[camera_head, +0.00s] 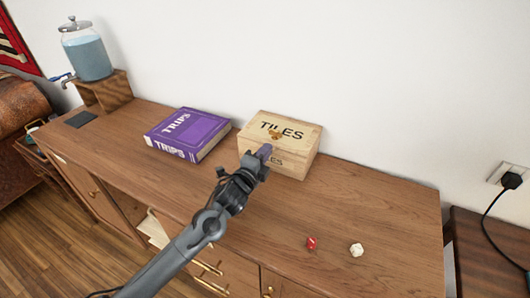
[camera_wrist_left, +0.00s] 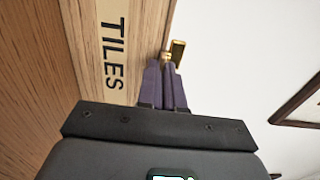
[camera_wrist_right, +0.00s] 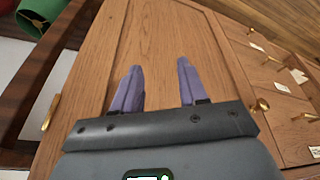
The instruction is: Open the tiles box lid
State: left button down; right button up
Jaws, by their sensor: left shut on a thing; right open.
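The wooden tiles box (camera_head: 305,155) stands on the cabinet top, with "TILES" on its lid (camera_head: 290,122) and front. The lid looks closed. A gold clasp (camera_head: 275,134) sits at the lid's front edge; it also shows in the left wrist view (camera_wrist_left: 178,50). My left gripper (camera_head: 265,151) is at the front of the box, its purple fingers (camera_wrist_left: 168,64) shut on the clasp. The fingers hide part of the clasp and of the front. My right gripper (camera_wrist_right: 159,65) is open and empty before the wooden cabinet front, outside the head view.
A purple "TRIPS" book (camera_head: 190,132) lies left of the box. A glass water dispenser (camera_head: 86,50) stands on a wooden stand at the far left. A red die (camera_head: 311,243) and a white die (camera_head: 356,250) lie to the front right. The cabinet top right of the box is clear.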

dwell(0.6)
dwell(0.3)
pick_arm(q)
jog(key=r+g+p, duration=0.1)
jog(key=r+p, duration=0.2)
jog(key=p, duration=0.3)
jog(key=w+r+g+y+p, duration=0.1)
jog(key=r+g+p, duration=0.1)
jog(key=p, duration=0.4)
jog(key=w+d+r+g+p, duration=0.1)
jog(key=r+p, duration=0.4)
jog(key=p, duration=0.1)
jog(key=shift+w+g+y+p, duration=0.1)
jog(key=shift+g+y+p, duration=0.3)
jog(key=shift+w+d+r+p, duration=0.25)
jog(key=shift+w+r+p, duration=0.45)
jog(key=shift+r, duration=0.25)
jog(key=c, duration=1.3)
grip_release()
